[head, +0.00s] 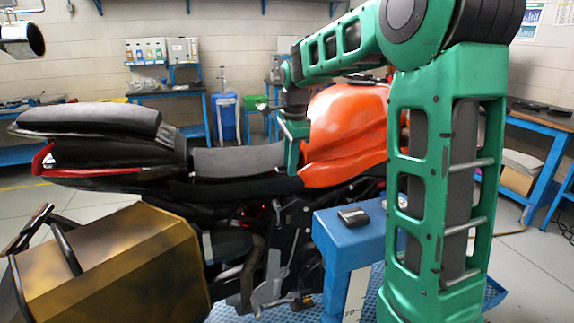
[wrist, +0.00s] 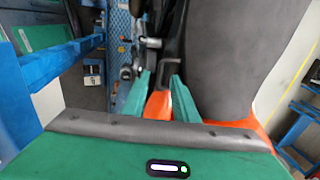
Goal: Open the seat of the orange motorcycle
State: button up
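The orange motorcycle stands in the middle of the head view, with its orange tank (head: 345,130) at the front. Its grey seat (head: 238,160) lies low and flat behind the tank; a raised rear seat section (head: 90,120) is farther left. My green gripper (head: 293,150) points down beside the seat's front end, close to the tank. In the wrist view, the two fingers of my gripper (wrist: 160,86) are apart, with orange bodywork (wrist: 157,104) and a dark narrow part visible between and beyond them. A large grey surface, seemingly the seat (wrist: 225,60), is right of the fingers. Contact cannot be told.
A blue stand (head: 345,238) with a small black object (head: 354,216) on top is beside the motorcycle. A gold-brown case (head: 115,265) fills the lower left. Blue workbenches (head: 185,92) line the back wall, and another bench (head: 540,125) is at the right.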

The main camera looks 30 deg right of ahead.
jog(key=shift+f, duration=0.3)
grip_shut()
jog(key=shift+w+r, duration=0.15)
dwell(1.1)
